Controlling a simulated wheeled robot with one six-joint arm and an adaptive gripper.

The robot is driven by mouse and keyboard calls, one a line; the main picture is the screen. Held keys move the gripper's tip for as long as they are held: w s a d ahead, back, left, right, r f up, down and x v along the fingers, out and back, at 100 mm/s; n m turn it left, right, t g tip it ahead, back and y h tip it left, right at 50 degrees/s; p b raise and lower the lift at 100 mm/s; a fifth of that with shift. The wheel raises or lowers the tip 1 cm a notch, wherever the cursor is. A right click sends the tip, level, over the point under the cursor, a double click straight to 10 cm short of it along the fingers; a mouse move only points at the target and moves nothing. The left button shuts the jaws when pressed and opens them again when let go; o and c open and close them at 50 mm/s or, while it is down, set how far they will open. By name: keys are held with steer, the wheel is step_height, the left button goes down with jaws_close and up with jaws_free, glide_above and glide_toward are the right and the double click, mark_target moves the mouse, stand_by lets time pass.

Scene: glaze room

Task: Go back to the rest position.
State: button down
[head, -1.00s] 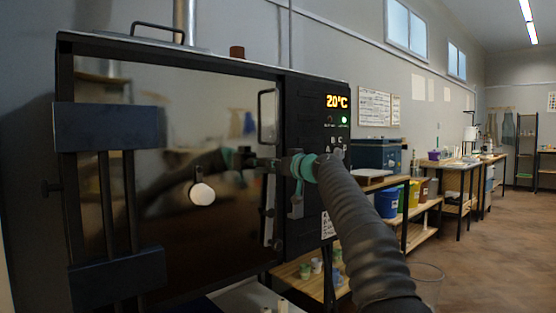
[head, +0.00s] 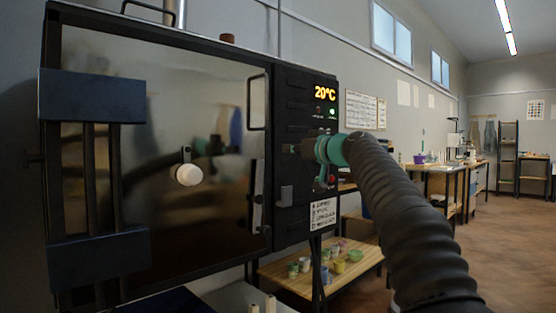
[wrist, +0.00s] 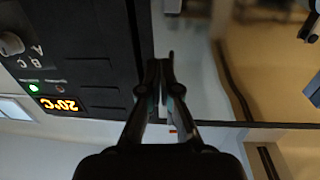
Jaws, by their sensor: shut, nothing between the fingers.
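My gripper (head: 288,148) is shut and empty in the head view, its tip pointing left in front of the kiln's control panel. In the wrist view my gripper's fingers (wrist: 160,70) are together with nothing between them. The dark kiln (head: 85,270) fills the left of the head view. Its mirror-like door (head: 120,190) looks shut and reflects my arm. The display (head: 325,93) reads 20°C and a green light shows below it. The display also appears upside down in the wrist view (wrist: 60,104). I cannot tell the exact gap between gripper and panel.
A low wooden shelf (head: 350,270) with several small pots stands right of the kiln, below my arm. Worktables (head: 440,180) run along the wall further back. The wooden floor (head: 510,260) at the right is open. The door handle (head: 257,102) juts out at the kiln's front.

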steer(key=shift+v, duration=1.25)
step_height(320, 180, down, 14)
steer(key=w+d+m+g+h, duration=0.2)
steer(key=m+h, duration=0.1)
steer(key=m, duration=0.2)
steer(key=s+d+f+m+g+h, duration=0.2)
steer(key=s+d+f+g+h, duration=0.1)
steer(key=s+f, duration=0.6)
steer(key=s+d+f+g+h+p, duration=0.1)
steer(key=s+d+f, duration=0.3)
steer(key=s, duration=0.9)
steer(key=s+d+f+m+h+p, duration=0.1)
steer(key=s+f, duration=0.5)
steer(key=s, duration=0.7)
steer(key=s+d+f+g+h+p, duration=0.1)
steer(key=s+d+f+h+p, duration=0.2)
steer(key=s+d, duration=0.4)
steer(key=s+f+h, duration=0.1)
steer(key=s+f, duration=0.1)
steer(key=s, duration=0.4)
steer(key=shift+d+f+m+g, duration=0.15)
steer(key=shift+f+m+g, duration=0.15)
steer(key=shift+f, duration=0.1)
steer(key=shift+s, duration=0.1)
